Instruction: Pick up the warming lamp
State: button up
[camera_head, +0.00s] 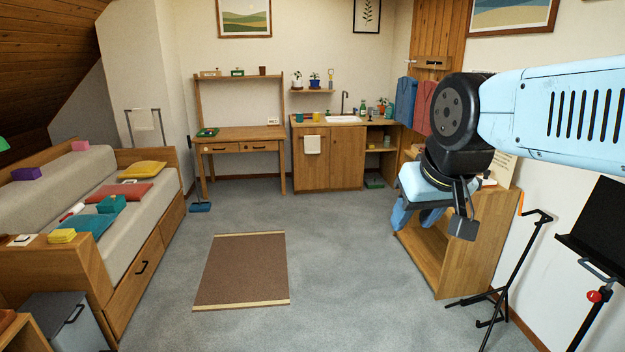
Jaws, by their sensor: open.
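I cannot make out a warming lamp for certain. A green rounded shape (3,144), cut off by the left picture edge above the daybed, may be a lamp shade; most of it is out of view. My gripper (402,216) hangs from my arm at the right, pointing down, with light blue fingers. It is open, with nothing seen in it. It is in front of the low wooden shelf (470,245) and far from the green shape. My gripper and arm hide part of that shelf's top.
A daybed (140,285) with cushions and small boxes lines the left. A brown rug (242,270) lies on open grey floor. A desk (238,134) and sink cabinet (328,160) stand at the back. A black stand (510,270) and music stand (597,240) are at right.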

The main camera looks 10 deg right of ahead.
aim_at(487, 181)
jog(key=z, duration=0.15)
jog(key=i, duration=1.05)
jog(key=z, duration=0.55)
jog(key=i, duration=1.15)
jog(key=z, duration=0.6)
jog(key=i, duration=0.9)
